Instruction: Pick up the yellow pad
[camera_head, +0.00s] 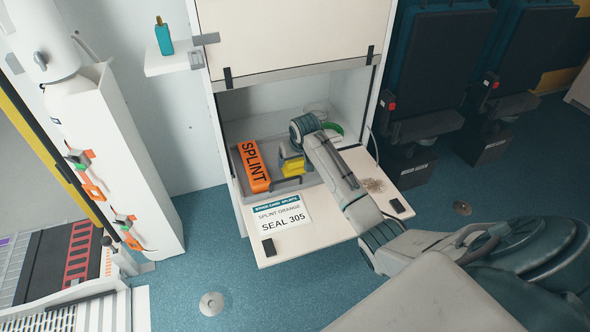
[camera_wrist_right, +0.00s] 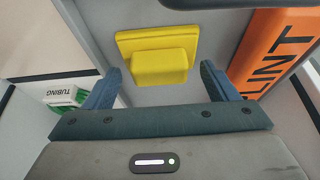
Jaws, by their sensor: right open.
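The yellow pad (camera_head: 293,166) lies in a grey tray inside the open cabinet compartment, right of the orange splint pack (camera_head: 254,166). My right gripper (camera_wrist_right: 162,72) reaches in from the right and is open. In the right wrist view the yellow pad (camera_wrist_right: 155,56) shows as a flat piece with a raised block, roughly centred between and beyond the two fingertips. The fingers look apart from it. The orange pack (camera_wrist_right: 280,50) is to the right there. In the head view my wrist hides part of the tray. My left gripper is not in view.
A fold-down flap (camera_head: 328,228) carries a card reading "SEAL 305" (camera_head: 283,216). A green-and-white tubing packet (camera_wrist_right: 65,92) lies left of the fingers. The compartment's side walls and top edge (camera_head: 300,72) bound the space. A teal bottle (camera_head: 163,36) stands on a side shelf.

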